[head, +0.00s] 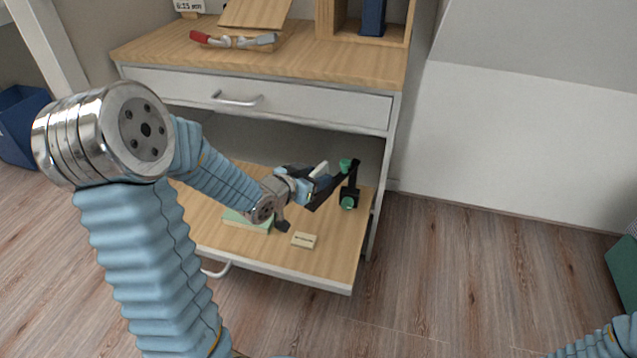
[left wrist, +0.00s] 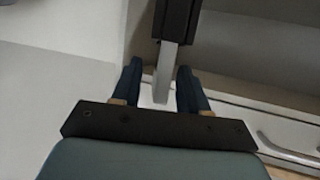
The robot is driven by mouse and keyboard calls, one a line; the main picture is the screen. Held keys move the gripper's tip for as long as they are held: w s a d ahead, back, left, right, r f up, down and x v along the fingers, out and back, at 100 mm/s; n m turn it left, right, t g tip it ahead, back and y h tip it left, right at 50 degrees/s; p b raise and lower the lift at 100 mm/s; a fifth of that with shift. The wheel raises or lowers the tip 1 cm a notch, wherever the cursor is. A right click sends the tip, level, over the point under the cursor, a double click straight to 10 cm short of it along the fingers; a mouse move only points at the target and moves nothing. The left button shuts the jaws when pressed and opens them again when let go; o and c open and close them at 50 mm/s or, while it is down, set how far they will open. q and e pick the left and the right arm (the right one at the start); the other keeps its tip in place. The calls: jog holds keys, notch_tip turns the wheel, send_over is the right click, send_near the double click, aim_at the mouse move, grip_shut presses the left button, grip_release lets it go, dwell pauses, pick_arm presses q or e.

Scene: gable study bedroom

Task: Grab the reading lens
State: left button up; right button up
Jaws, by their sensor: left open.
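A small black thing with green round parts (head: 349,188) is at the right end of the pulled-out drawer; it appears to be the reading lens, though its shape is partly unclear. My left gripper (head: 328,187) is just left of it, over the drawer. I cannot tell whether they touch. In the left wrist view, the dark blue fingers (left wrist: 160,80) are apart, and the gripper is open. A pale grey bar with a black upper part (left wrist: 170,55) shows between them there; I cannot tell what it is. My right gripper is out of view.
The open drawer (head: 320,278) also holds a green box (head: 247,222) and a small pale block (head: 304,240). The closed upper drawer (head: 320,108) and the desk top (head: 330,62) are above it. A wooden rest with tools (head: 235,45) stands on the desk.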

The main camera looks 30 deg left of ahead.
pick_arm(q)
jog(key=shift+x, duration=0.9)
grip_shut()
